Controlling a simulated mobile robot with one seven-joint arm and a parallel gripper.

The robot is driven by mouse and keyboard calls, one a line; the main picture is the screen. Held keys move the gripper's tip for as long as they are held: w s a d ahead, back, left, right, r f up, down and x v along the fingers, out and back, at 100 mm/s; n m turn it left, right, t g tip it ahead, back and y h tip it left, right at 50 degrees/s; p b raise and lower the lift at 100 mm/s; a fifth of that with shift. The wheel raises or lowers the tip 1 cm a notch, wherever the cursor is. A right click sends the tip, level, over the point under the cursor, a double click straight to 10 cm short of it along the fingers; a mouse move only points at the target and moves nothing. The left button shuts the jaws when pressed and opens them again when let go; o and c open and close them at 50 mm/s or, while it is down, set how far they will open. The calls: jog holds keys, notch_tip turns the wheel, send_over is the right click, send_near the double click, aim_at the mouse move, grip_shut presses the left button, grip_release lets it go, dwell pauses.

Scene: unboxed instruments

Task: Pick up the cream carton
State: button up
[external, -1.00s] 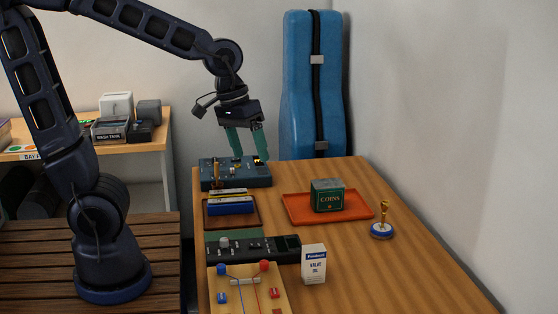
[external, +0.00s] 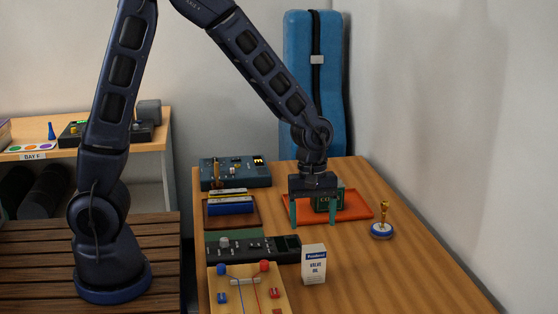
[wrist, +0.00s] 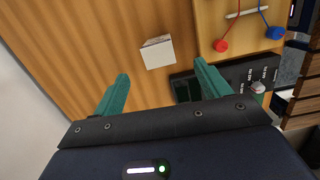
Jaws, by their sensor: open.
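The cream carton (external: 314,264), a small upright box with blue print, stands on the wooden table near the front, right of the wooden board. In the wrist view the carton (wrist: 158,52) shows its pale top, beyond and between my fingertips. My gripper (external: 313,222) is open and empty, with its green fingers pointing down. It hangs above the table behind the carton and in front of the orange tray. In the wrist view both fingers of my gripper (wrist: 161,72) are spread apart, and neither touches the carton.
A black control box (external: 253,249) and a wooden board with red and blue knobs (external: 245,296) lie left of the carton. A green tin (external: 338,199) sits on the orange tray (external: 358,208). A gold figure on a blue base (external: 382,231) stands right. The table right of the carton is clear.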

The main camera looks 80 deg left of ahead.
aim_at(314, 258)
jog(key=shift+w+f+n, duration=0.2)
jog(key=shift+f+n, duration=0.1)
jog(key=shift+f, duration=0.45)
jog(key=shift+d+f, duration=0.2)
jog(key=shift+f, duration=2.45)
jog(key=shift+d+f, duration=0.2)
jog(key=shift+f, duration=2.4)
jog(key=c, duration=1.1)
